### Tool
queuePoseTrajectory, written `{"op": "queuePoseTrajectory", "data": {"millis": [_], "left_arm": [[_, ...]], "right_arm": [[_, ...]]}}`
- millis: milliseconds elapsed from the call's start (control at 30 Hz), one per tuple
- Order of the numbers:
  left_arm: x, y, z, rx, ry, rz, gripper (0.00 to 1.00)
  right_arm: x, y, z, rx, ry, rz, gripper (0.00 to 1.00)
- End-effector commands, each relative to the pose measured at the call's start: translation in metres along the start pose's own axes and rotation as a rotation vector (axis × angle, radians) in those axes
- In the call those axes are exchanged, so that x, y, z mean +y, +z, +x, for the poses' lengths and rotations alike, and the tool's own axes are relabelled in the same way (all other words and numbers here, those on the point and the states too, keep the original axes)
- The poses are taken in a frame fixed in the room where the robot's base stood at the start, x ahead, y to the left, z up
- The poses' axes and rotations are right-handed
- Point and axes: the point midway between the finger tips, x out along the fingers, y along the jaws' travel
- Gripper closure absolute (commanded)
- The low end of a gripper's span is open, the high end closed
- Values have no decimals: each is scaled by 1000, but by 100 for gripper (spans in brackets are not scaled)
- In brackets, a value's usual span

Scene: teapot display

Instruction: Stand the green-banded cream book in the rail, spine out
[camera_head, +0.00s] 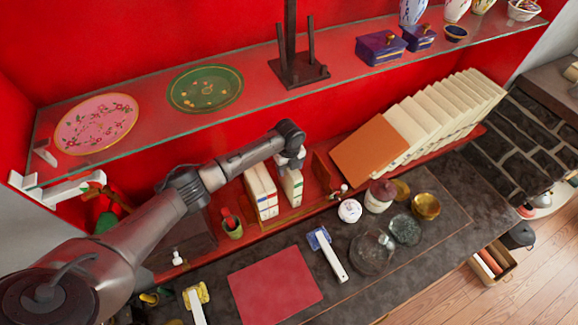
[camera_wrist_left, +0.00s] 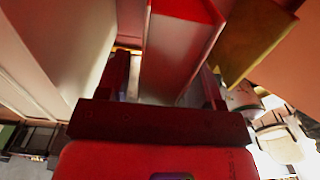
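The green-banded cream book (camera_head: 291,187) stands upright in the wooden rail (camera_head: 295,214), its banded narrow side facing the front. My left gripper (camera_head: 290,160) is at the book's top, and its fingers are partly hidden in the head view. In the left wrist view, a pale book with a red face (camera_wrist_left: 183,45) lies between my left gripper's two fingers (camera_wrist_left: 170,85). Narrow gaps show beside it, so the fingers look open around it. My right gripper is not in view.
Another cream book block (camera_head: 261,190) stands just left in the rail. An orange board (camera_head: 370,149) leans against a row of cream books on the right. Jars, a glass dish (camera_head: 372,251) and a red mat (camera_head: 275,285) lie in front. A glass shelf (camera_head: 150,107) runs above.

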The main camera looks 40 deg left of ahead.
Motion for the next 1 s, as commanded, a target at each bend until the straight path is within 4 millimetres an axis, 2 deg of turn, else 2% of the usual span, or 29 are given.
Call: {"op": "queuePoseTrajectory", "data": {"millis": [267,433,1000], "left_arm": [[1,0,2,1,4,0,34],[0,0,-10,0,1,-1,34],[0,0,-112,-1,-1,1,34]], "right_arm": [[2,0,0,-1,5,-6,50],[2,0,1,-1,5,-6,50],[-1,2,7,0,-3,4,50]]}}
